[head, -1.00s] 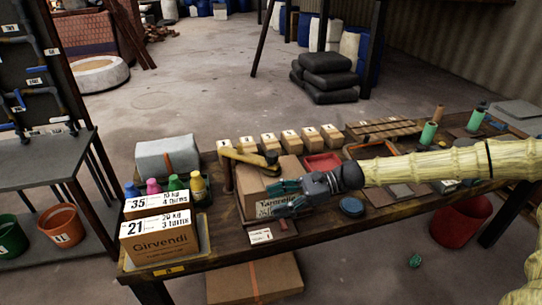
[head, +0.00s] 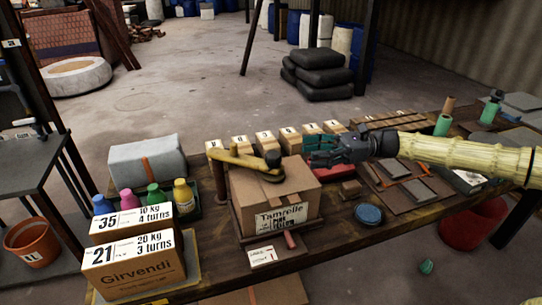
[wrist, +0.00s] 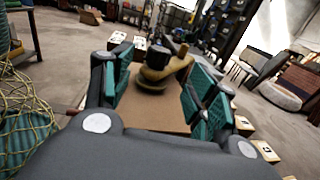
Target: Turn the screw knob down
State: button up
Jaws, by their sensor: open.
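A yellow press arm (head: 238,156) reaches over a cardboard box labelled Tamcelle (head: 300,182) on the bench. The dark screw knob (head: 272,158) sits at the end of this arm, above the box top. The knob also shows in the wrist view (wrist: 182,58), beyond the fingers. My gripper (head: 312,150) is to the right of the knob, near the box's back right corner, and apart from the knob. In the wrist view my gripper (wrist: 155,72) is open, with green-padded fingers spread either side of the press head and nothing held between them.
Boxes marked 35 (head: 130,218) and 21 (head: 132,262) stand at the bench's front left, near coloured bottles (head: 153,196). Several small numbered boxes (head: 265,144) line the back edge. A blue round lid (head: 369,214) lies right of the Tamcelle box.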

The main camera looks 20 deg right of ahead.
aim_at(274, 154)
jog(key=a, duration=0.7)
jog(key=w+a, duration=0.1)
jog(key=a, duration=0.3)
jog(key=shift+w+a, duration=0.1)
jog(key=c, duration=1)
